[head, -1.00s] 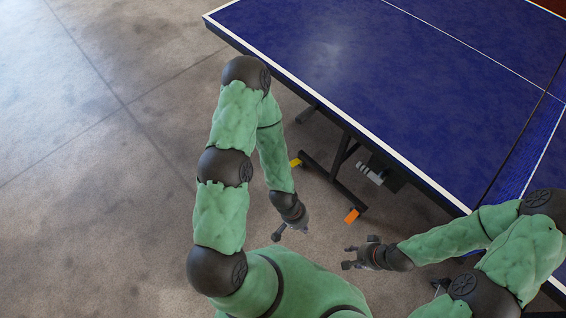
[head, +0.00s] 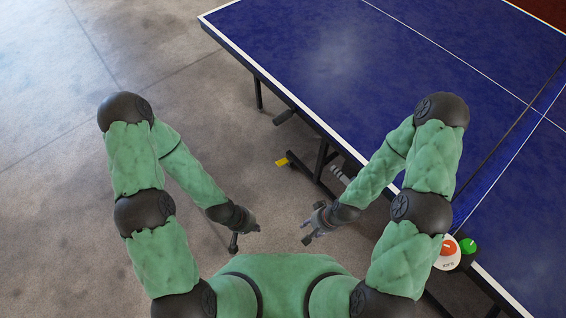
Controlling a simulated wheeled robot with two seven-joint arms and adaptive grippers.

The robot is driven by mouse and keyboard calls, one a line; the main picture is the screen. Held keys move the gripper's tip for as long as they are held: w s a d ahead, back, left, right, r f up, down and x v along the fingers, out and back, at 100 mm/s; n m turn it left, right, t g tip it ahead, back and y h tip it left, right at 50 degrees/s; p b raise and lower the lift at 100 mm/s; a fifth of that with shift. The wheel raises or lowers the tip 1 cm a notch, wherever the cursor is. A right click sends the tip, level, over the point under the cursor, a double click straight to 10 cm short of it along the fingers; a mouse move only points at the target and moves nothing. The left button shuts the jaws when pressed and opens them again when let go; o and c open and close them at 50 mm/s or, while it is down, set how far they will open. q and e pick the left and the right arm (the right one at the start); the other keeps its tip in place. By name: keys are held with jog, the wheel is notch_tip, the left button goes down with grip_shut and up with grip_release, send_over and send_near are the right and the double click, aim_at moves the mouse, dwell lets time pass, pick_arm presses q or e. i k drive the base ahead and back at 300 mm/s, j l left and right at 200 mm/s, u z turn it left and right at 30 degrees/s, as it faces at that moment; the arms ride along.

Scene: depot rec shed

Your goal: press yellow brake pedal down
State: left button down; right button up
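The yellow brake pedal (head: 281,162) is a small flat tab at the left end of a dark foot bar under the table's near side. It is in plain sight on the floor side, with nothing touching it. I cannot tell from here whether it is up or down. My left gripper (head: 246,237) is below and left of the pedal in the picture, apart from it, with its fingers spread and empty. My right gripper (head: 305,231) is below and right of the pedal, also apart from it, with its fingers spread and empty.
The blue table tennis table (head: 330,60) fills the upper right, its white edge overhanging the dark undercarriage (head: 321,160). Red (head: 449,247) and green (head: 469,245) round items sit by the table edge at lower right. The concrete floor (head: 60,200) at left is clear.

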aim_at(281, 163)
jog(key=i+j, duration=0.15)
jog(key=j, duration=0.2)
jog(key=i+j, duration=0.15)
jog(key=j, duration=0.15)
jog(key=i+j, duration=0.15)
jog(key=j, duration=0.2)
jog(key=i+j, duration=0.15)
jog(key=j, duration=0.15)
jog(key=z, duration=1.55)
jog(key=i, duration=0.5)
